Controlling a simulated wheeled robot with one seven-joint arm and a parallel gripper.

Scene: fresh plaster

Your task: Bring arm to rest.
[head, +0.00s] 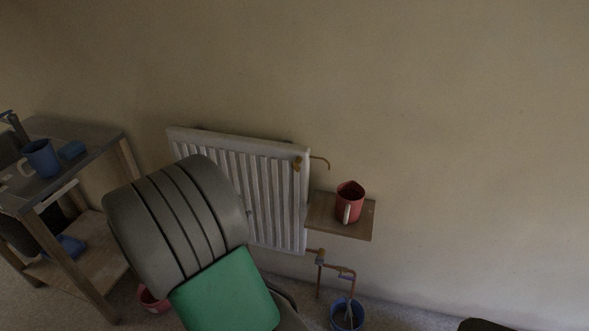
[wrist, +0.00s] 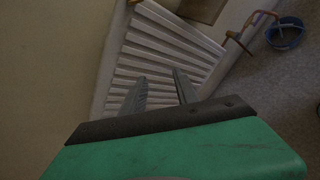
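My arm (head: 180,215), a grey ribbed link with a green panel, rises in the lower middle of the head view, in front of the radiator. My gripper (wrist: 160,75) shows in the wrist view, its two fingers apart with nothing between them. It points toward the white radiator (wrist: 150,50), which shows behind the fingers. In the head view the fingers are hidden.
The radiator (head: 270,152) hangs on the wall. Right of it, a small wooden shelf (head: 325,227) holds a red mug (head: 349,205). A blue bucket (head: 346,316) stands below near copper pipes (head: 345,271). At left a workbench (head: 100,133) bears a blue mug (head: 43,158).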

